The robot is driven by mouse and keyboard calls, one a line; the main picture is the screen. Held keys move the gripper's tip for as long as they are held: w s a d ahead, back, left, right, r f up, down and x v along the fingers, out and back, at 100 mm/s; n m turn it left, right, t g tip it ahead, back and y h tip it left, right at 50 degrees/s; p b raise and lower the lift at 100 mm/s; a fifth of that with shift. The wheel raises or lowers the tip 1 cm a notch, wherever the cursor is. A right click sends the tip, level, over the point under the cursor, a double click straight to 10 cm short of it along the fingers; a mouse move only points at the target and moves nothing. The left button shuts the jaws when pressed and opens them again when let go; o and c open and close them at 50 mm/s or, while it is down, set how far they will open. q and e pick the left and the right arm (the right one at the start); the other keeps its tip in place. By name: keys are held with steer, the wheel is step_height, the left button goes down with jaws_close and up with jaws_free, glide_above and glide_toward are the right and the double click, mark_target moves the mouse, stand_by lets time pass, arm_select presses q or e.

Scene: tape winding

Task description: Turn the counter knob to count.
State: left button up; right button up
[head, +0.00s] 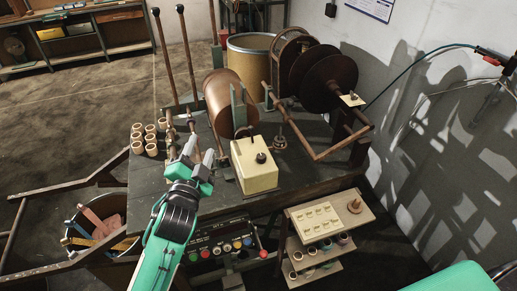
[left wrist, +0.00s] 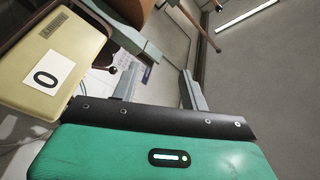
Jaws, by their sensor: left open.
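The counter is a cream box (head: 254,178) on the dark green workbench, with a small black knob (head: 261,157) on its top. In the left wrist view the box (left wrist: 45,52) is at the upper left, with a white label reading 0 (left wrist: 46,78) on one face. My left gripper (head: 199,153) is open and empty, to the left of the box and apart from the knob. Its two spread fingers also show in the left wrist view (left wrist: 160,88), with nothing between them. My right gripper is not in view.
A copper-coloured drum (head: 217,103) and dark reels (head: 328,77) stand behind the box. Several small tape rolls (head: 150,138) sit at the bench's left. Upright rods (head: 163,55) rise behind my left gripper. A button panel (head: 220,245) is below the bench's front edge.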

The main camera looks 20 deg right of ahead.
arm_select(q)
steer(key=d+r+m+h, duration=0.6)
steer(key=d+r+m, duration=0.1)
steer(key=s+d+r+m+g+h, duration=0.35)
steer(key=d+m+g, duration=0.45)
steer(key=m+g, duration=0.5)
steer(key=s+d+r+m+g+h, duration=0.2)
steer(key=s+d+m+g, duration=0.2)
steer(key=d+m+g, duration=0.85)
steer(key=m+t+y, duration=0.5)
steer(key=m+y, duration=0.9)
steer(key=y, duration=0.2)
glide_toward(260, 155)
steer(key=p+x, duration=0.5)
steer(key=x, duration=0.1)
steer(key=shift+s+d+f, duration=0.15)
steer(key=shift+f, duration=0.1)
steer(key=shift+p+x, duration=0.3)
steer(key=shift+x, duration=0.55)
